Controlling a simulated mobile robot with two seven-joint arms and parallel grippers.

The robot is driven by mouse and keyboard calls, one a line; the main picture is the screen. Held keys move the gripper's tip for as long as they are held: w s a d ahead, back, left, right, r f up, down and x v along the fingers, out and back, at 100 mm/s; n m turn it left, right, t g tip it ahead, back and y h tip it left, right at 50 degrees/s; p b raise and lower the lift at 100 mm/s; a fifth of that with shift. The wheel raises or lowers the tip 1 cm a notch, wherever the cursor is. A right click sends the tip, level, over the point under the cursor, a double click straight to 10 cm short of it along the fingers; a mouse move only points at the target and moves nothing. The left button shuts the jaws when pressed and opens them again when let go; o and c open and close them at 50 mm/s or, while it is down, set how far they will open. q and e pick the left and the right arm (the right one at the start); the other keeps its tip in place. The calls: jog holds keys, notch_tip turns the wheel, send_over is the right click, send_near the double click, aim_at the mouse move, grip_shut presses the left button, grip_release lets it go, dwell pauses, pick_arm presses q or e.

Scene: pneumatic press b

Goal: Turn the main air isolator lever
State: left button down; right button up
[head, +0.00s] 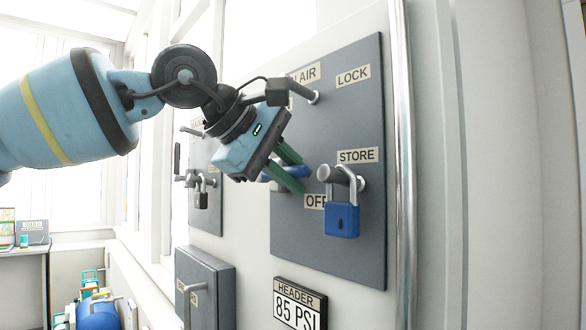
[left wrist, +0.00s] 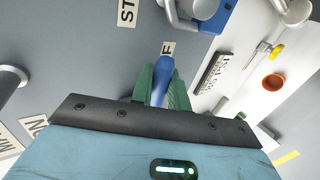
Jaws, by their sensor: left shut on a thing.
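The isolator lever (head: 303,171) is blue and sits on the grey panel (head: 345,110), just left of the STORE peg and above the OFF label (head: 314,201). My left gripper (head: 292,169) has its green fingers on either side of the lever and is shut on it. In the left wrist view the blue lever (left wrist: 161,76) sticks out between the green fingers, pointing towards the partly covered OFF label. The fingers and gripper body hide much of the lever and its pivot. My right gripper is not in view.
A blue padlock (head: 342,221) hangs from the STORE peg (head: 337,175), close right of my fingers. An empty peg (head: 303,91) juts out near the LOCK label (head: 352,76). A HEADER gauge reading 85 PSI (head: 299,305) is below. A grey box (head: 205,285) stands lower left.

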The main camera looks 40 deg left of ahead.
pick_arm(q)
jog(key=shift+f, duration=0.2)
dwell(0.4)
jog(key=c, duration=1.4)
grip_release()
jog(key=v, duration=0.7)
jog(key=shift+s+r, duration=0.25)
jog(key=shift+s, duration=0.1)
